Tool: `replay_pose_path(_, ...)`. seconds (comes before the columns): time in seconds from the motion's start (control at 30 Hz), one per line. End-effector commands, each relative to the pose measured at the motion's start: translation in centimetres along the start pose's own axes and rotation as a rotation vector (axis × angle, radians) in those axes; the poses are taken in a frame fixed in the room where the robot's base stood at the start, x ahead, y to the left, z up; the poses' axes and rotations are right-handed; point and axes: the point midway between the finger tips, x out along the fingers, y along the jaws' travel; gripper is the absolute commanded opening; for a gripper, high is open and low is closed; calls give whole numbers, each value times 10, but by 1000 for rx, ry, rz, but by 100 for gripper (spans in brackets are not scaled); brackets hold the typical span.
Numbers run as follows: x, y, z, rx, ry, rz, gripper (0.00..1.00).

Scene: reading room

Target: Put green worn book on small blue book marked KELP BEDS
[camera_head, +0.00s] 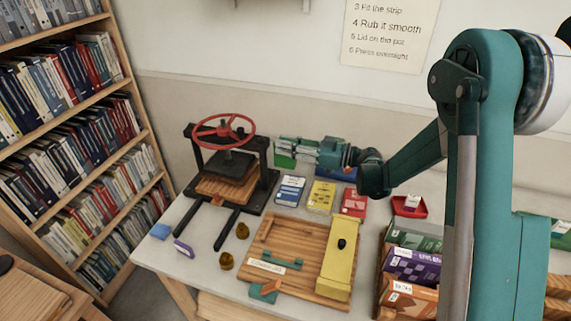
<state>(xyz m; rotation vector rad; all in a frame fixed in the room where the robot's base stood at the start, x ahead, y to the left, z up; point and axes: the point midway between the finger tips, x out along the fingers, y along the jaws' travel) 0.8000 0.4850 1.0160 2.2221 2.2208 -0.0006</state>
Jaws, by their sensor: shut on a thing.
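My gripper (301,148) is stretched out to the left over the back of the table, beside the press. It is shut on the green worn book (284,160), which is partly hidden by the fingers. The book is close behind the small blue book (290,191) and appears above the table; the exact gap is hard to tell. The small blue book lies flat with a white label, too small to read here. It is at the left of a row with a yellow book (321,197) and a red book (354,203).
A black press with a red wheel (223,129) stands close left of my gripper. A wooden board (290,246) with a yellow strip lies in front of the books. Two small brown pots (227,261) stand left of it. Boxes of coloured books (411,266) stand at the right.

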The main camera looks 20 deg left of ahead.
Motion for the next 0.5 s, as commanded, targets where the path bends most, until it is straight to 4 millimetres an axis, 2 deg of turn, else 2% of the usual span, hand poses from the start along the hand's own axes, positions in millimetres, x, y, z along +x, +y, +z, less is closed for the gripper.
replay_pose_path(0.03, 0, 1, 11, 0, 0, 0, 6)
replay_pose_path(0.2, 0, 0, 32, 0, 0, 0, 6)
replay_pose_path(0.5, 0, 0, 38, 0, 0, 0, 6)
